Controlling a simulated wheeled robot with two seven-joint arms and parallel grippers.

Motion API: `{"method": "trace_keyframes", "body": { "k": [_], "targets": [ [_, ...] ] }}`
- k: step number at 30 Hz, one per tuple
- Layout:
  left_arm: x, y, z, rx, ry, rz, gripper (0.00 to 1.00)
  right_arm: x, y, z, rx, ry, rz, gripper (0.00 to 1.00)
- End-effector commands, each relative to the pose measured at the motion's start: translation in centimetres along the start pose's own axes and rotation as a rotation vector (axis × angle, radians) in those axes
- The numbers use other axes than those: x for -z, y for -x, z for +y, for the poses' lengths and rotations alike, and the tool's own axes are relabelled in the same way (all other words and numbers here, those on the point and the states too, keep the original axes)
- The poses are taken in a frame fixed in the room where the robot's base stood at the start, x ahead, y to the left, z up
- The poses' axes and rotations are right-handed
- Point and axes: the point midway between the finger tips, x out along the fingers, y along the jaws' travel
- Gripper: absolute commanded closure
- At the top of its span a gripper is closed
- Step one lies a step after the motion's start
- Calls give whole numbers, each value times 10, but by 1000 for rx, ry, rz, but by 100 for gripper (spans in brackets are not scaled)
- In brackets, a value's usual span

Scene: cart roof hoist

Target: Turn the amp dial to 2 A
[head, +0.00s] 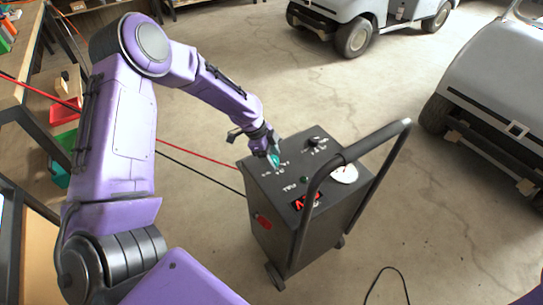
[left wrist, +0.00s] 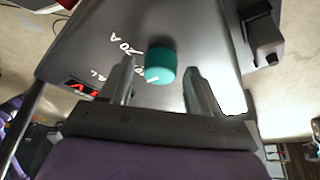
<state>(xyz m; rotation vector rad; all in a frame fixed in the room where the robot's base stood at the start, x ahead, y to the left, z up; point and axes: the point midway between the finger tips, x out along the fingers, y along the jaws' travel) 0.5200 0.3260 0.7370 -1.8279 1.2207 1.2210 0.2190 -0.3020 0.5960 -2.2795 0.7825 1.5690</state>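The amp dial is a teal round knob (left wrist: 160,66) on the dark top panel of the charger (head: 262,187). White lettering beside it in the left wrist view includes "20 A"; the other marks are hard to read. A pale mark shows on the knob's near edge, toward the lower left. My left gripper (head: 268,154) is over the panel at the knob. In the left wrist view, its two fingers (left wrist: 158,82) are apart, one on each side of the knob, with gaps visible. My right gripper is not in view.
The charger has a black handle (head: 352,153), a second, black knob (head: 316,141), a white disc (head: 344,173) and a red display (head: 308,200). A red cable (head: 200,154) and black cable run left. Carts (head: 490,95) stand behind; a shelf is at left.

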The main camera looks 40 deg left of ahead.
Motion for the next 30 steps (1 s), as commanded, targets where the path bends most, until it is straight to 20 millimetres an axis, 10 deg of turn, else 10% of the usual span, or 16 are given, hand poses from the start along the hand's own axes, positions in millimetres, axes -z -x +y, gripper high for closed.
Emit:
{"method": "trace_keyframes", "body": {
  "k": [5,30],
  "targets": [
    [0,0,0,0,0,0,92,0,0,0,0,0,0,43],
    [2,3,3,156,379,-1,92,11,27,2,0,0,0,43]
  ]
}}
